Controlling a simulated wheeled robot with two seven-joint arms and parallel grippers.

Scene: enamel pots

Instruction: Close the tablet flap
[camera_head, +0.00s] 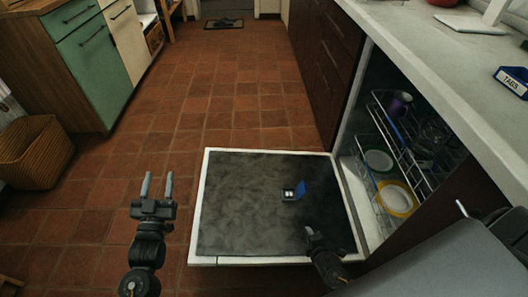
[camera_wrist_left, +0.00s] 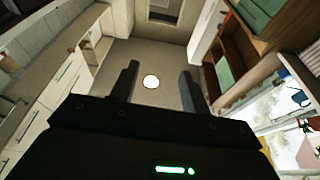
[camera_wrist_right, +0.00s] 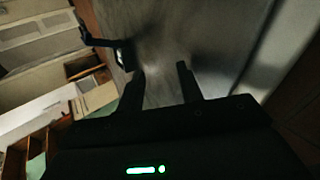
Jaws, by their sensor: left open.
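The tablet flap (camera_head: 301,187) is blue and stands raised at the right side of the small white-edged tablet compartment (camera_head: 288,194). The compartment sits in the dark inner face of the lowered dishwasher door (camera_head: 235,185). In the right wrist view the flap (camera_wrist_right: 98,42) sticks up beyond the fingers and looks dark. My right gripper (camera_head: 310,234) is over the door, nearer to me than the flap and apart from it. Its fingers (camera_wrist_right: 160,82) are spread with nothing between them. My left gripper (camera_head: 157,186) is open and empty, left of the door.
The dishwasher's rack with plates (camera_head: 397,199) and a purple mug (camera_head: 399,104) is at the right. A blue box marked TABS (camera_head: 512,82) is on the counter (camera_head: 420,50). A wicker basket (camera_head: 35,152) stands at the left. The tiled floor beyond the door is clear.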

